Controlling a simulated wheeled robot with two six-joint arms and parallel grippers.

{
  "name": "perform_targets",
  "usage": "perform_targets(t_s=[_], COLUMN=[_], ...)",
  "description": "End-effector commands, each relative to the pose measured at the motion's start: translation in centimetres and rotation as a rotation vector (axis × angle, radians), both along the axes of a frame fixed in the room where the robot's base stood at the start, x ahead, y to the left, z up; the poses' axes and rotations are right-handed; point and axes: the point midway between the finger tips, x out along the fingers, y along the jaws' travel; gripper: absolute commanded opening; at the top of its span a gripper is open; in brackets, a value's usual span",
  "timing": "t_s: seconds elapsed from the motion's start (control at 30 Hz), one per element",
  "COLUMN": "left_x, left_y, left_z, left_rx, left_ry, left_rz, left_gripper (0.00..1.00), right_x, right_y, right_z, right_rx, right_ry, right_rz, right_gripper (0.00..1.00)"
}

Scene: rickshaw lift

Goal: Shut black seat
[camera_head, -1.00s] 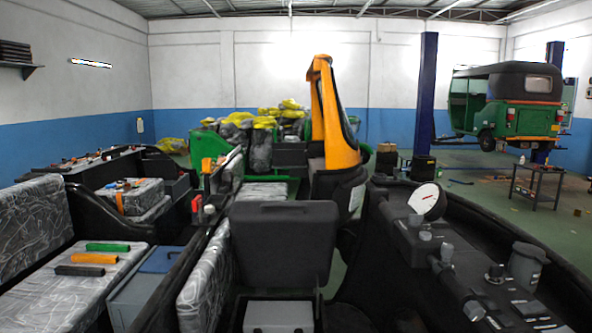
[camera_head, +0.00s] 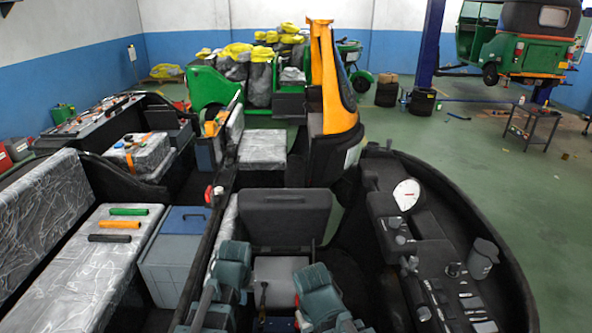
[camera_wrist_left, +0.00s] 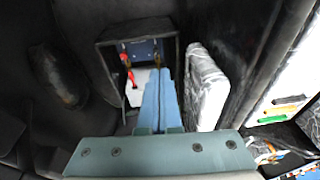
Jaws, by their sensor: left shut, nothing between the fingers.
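The black seat (camera_head: 285,214) stands tilted up, raised at the back of its box. The box below is open, and a light grey surface (camera_head: 280,280) shows inside. My left gripper (camera_head: 232,266) is by the left side of the open box, below the raised seat and apart from it. In the left wrist view its two blue fingers (camera_wrist_left: 163,98) are together and empty, in front of the black box (camera_wrist_left: 107,65). A red-handled tool (camera_wrist_left: 130,78) shows inside. My right gripper (camera_head: 318,284) is at the box's right side; its fingertips cannot be made out.
A plastic-wrapped cushion (camera_wrist_left: 207,88) borders the box closely. The dashboard (camera_head: 420,250) with a white gauge lies to the right. A wrapped bench (camera_head: 90,270) with several coloured grips and a blue-lidded grey box (camera_head: 175,262) are at left.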

Motion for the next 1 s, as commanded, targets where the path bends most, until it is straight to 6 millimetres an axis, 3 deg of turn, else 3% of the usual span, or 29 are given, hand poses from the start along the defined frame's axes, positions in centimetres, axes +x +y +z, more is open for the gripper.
perform_targets(t_s=[0.03,0.07,0.17,0.2,0.3,0.4,0.5,0.6,0.7,1.0], left_x=[2.7,4.2,11.2,14.4,21.2,26.3,29.8,31.5,32.1,32.7], left_y=[-0.2,-0.3,-1.7,-2.8,-5.9,-9.4,-12.5,-14.5,-15.3,-15.3], left_z=[3.5,4.5,8.3,9.5,11.9,14.1,15.9,17.1,17.6,17.1], left_rx=[0.008,0.013,0.028,0.032,0.024,0.000,-0.029,-0.052,-0.062,-0.063], left_ry=[-0.043,-0.076,-0.224,-0.299,-0.470,-0.615,-0.721,-0.785,-0.813,-0.815], left_rz=[0.011,0.020,0.041,0.046,0.043,0.027,0.006,-0.009,-0.015,-0.015], left_gripper=[0.00,0.00,0.00,0.00,0.00,0.00,0.00,0.00,0.00,0.00], right_x=[0.0,0.0,0.0,0.0,0.0,0.0,0.0,0.0,0.0,0.0], right_y=[0.0,0.0,0.0,0.0,0.0,0.0,0.0,0.0,0.0,0.0], right_z=[3.3,4.1,6.7,7.2,7.6,7.7,7.7,7.7,7.7,7.2], right_rx=[0.000,0.001,0.001,0.001,0.001,0.001,0.001,0.001,0.001,0.001], right_ry=[0.000,0.000,0.000,0.001,0.001,0.001,0.001,0.001,0.001,0.000], right_rz=[-0.001,-0.001,-0.002,-0.003,-0.003,-0.004,-0.004,-0.004,-0.004,-0.003], right_gripper=[0.59,0.59,0.59,0.59,0.59,0.59,0.59,0.59,0.59,0.59])
